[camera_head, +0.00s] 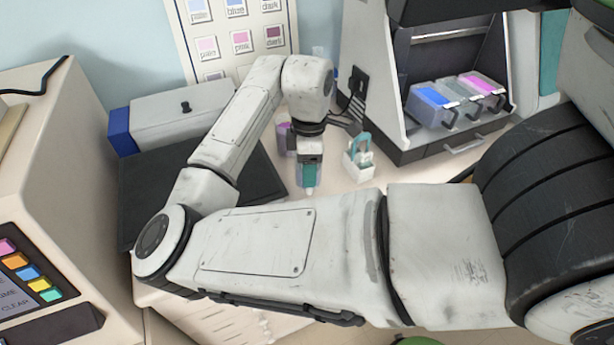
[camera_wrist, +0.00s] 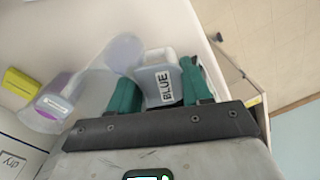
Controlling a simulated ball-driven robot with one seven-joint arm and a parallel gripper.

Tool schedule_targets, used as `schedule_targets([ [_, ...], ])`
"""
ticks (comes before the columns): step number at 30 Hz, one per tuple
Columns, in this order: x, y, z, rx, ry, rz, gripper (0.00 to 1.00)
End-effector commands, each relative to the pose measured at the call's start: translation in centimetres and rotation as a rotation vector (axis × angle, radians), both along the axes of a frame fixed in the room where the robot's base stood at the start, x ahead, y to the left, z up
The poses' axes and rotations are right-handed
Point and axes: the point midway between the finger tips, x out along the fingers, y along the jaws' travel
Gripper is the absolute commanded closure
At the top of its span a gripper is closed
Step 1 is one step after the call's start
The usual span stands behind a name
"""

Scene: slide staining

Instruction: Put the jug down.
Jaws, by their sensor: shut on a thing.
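My gripper (camera_wrist: 162,88) is shut, with its teal fingers on either side of a pale jug labelled BLUE (camera_wrist: 163,84) in the wrist view. The jug's rounded translucent part leans out toward the upper left. In the head view my gripper (camera_head: 308,176) points down over the pale worktop, and its own fingers and body mostly hide the jug there. I cannot tell whether the jug's base touches the worktop. A second jug with purple liquid (camera_wrist: 57,97) stands beside it, apart from my fingers; it also shows behind my wrist in the head view (camera_head: 286,140).
A small white holder with a teal item (camera_head: 358,157) stands right of my gripper. A staining station (camera_head: 450,145) with blue and pink tubs is at the back right. A black mat (camera_head: 150,190) lies left. A yellow object (camera_wrist: 20,82) is beyond the purple jug.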

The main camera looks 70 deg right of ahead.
Motion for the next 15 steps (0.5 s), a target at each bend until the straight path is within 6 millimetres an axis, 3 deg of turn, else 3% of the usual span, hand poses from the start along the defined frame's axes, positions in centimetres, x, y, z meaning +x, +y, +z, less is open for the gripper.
schedule_targets([
  [15, 0.7, -0.5, -4.1, -0.001, -0.001, 0.000, 1.00],
])
